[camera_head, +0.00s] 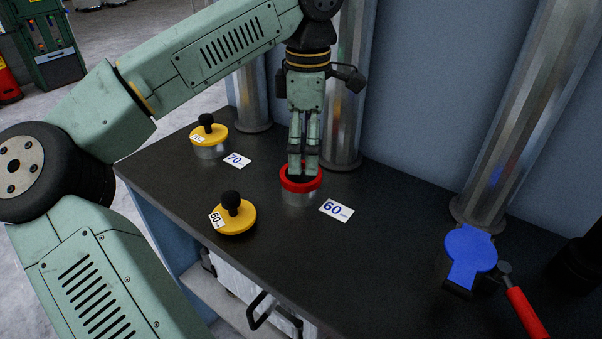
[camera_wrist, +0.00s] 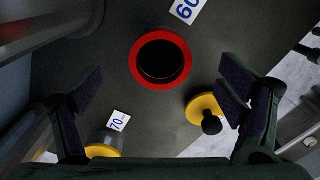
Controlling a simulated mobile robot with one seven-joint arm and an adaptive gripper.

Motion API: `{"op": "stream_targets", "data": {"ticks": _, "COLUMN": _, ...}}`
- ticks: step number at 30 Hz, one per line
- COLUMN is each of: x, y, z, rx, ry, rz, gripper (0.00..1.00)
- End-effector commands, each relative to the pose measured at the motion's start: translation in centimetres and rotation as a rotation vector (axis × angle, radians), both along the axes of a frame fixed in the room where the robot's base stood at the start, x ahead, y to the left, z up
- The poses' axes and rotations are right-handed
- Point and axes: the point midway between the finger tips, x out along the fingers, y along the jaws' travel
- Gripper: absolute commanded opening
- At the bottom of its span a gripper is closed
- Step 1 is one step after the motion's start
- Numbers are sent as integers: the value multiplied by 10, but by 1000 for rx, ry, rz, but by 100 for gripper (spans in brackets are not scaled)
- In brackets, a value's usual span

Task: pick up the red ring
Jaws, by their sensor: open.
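The red ring (camera_head: 301,187) sits on top of a short metal cylinder (camera_head: 298,200) on the dark tabletop, next to a white card marked 60. The ring also shows in the wrist view (camera_wrist: 160,87), with a dark round opening in its middle. My gripper (camera_head: 304,166) points down over the ring in the head view, its fingertips close to the ring and overlapping its back part. In the wrist view my gripper (camera_wrist: 160,88) is open, its fingers wide apart to the left and right, with nothing between them. Contact with the ring cannot be told.
A yellow lid with a black knob, labelled 60 (camera_head: 240,220), lies front left of the ring. Another yellow lid (camera_head: 214,131) sits on a metal cylinder by a 70 card (camera_head: 238,160). Metal columns stand behind. A blue piece (camera_head: 470,250) and red-handled clamp (camera_head: 525,312) are right.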

Motion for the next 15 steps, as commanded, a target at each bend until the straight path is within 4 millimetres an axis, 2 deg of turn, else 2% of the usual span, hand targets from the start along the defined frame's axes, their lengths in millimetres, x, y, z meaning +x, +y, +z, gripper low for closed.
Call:
{"op": "stream_targets", "data": {"ticks": 9, "x": -1, "y": 5, "z": -42, "rx": -2, "ry": 1, "rz": -1, "gripper": 88}}
{"op": "stream_targets", "data": {"ticks": 15, "x": 0, "y": 5, "z": -46, "rx": -2, "ry": -1, "rz": 0, "gripper": 88}}
